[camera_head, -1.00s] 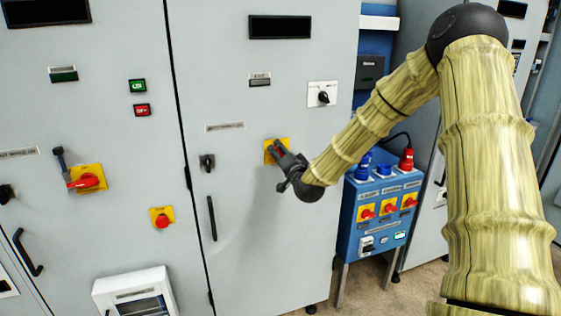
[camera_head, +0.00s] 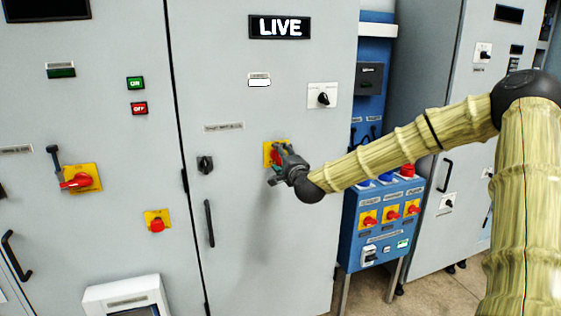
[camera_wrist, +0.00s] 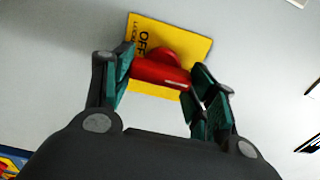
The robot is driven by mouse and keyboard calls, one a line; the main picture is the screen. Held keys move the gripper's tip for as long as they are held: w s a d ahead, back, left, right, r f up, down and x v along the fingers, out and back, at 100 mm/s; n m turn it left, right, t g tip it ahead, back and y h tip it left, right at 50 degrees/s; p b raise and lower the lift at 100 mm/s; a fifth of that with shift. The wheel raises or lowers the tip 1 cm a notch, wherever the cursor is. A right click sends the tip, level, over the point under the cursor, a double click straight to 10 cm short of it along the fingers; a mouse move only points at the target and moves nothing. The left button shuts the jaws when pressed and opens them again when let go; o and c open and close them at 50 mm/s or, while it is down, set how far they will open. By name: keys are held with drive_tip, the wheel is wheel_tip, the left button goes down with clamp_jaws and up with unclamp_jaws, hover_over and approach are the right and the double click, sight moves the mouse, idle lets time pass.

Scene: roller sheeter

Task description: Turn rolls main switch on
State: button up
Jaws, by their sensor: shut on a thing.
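The main switch is a red rotary handle (camera_wrist: 160,72) on a yellow plate (camera_head: 268,152), on the grey cabinet door in the middle of the head view. In the wrist view the yellow plate (camera_wrist: 196,42) shows the word OFF. My gripper (camera_head: 280,163) is at the switch, with its green-padded fingers on either side of the red handle, shut on it. In the head view my gripper hides most of the handle. The display (camera_head: 280,27) above on the same door is lit and reads LIVE. A small label or indicator (camera_head: 259,80) below it is bright white.
A black knob (camera_head: 323,96) on a white plate is above right of the switch. A black latch (camera_head: 205,165) and long handle (camera_head: 209,223) are to its left. A blue socket box (camera_head: 383,222) stands right, below my arm. The left cabinet carries another red switch (camera_head: 77,181).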

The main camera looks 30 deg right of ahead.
idle(0.4)
drive_tip(key=o, duration=1)
drive_tip(key=shift+v, duration=6)
